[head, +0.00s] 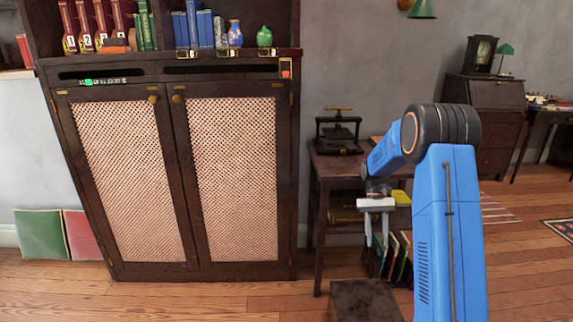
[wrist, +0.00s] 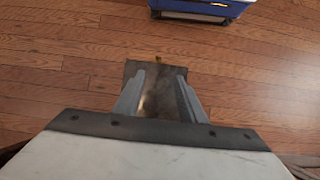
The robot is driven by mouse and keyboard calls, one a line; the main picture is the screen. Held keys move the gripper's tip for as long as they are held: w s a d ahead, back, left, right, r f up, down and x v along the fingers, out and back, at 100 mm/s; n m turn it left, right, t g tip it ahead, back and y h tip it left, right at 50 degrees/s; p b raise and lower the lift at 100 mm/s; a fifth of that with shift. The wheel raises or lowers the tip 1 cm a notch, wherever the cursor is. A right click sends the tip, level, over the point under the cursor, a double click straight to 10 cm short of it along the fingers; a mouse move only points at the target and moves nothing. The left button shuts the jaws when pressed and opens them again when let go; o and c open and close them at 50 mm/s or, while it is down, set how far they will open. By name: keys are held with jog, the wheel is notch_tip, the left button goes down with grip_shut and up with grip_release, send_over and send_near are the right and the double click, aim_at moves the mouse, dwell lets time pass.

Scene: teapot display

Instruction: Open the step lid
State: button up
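The step is a low dark wooden box (head: 363,301) on the floor at the bottom of the head view, cut off by the frame edge. In the wrist view its dark top, the lid (wrist: 155,90), lies beyond and between my fingers. A small brass-coloured piece (wrist: 158,59) shows at the lid's far edge. The lid looks closed. My gripper (head: 376,240) points down above the step, apart from it. In the wrist view my gripper (wrist: 159,76) has its two grey fingers spread, with nothing held between them.
A tall dark cabinet (head: 178,87) with two mesh doors stands to the left. A small side table (head: 318,190) with a black press (head: 338,132) stands behind my gripper. Books or folders (head: 397,255) stand on the floor behind the step.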

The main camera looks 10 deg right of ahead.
jog(key=s+a+r+t, duration=0.3)
jog(key=s+a+r, duration=0.1)
jog(key=s+r, duration=0.45)
jog(key=s+a+r+t, duration=0.2)
jog(key=s+a+r, duration=0.3)
jog(key=s+r, duration=0.4)
jog(key=s+a+r+t, duration=0.1)
jog(key=s+a+t, duration=0.1)
jog(key=s, duration=0.8)
jog(key=s+a+n+t, duration=0.1)
jog(key=s+a+t, duration=0.2)
jog(key=s, duration=0.7)
jog(key=shift+s+r+t+h, duration=0.15)
jog(key=shift+r+t+h, duration=0.15)
jog(key=shift+r+t, duration=0.1)
jog(key=shift+s+a+f, duration=0.1)
jog(key=shift+s+a, duration=0.05)
jog(key=c, duration=0.4)
grip_shut()
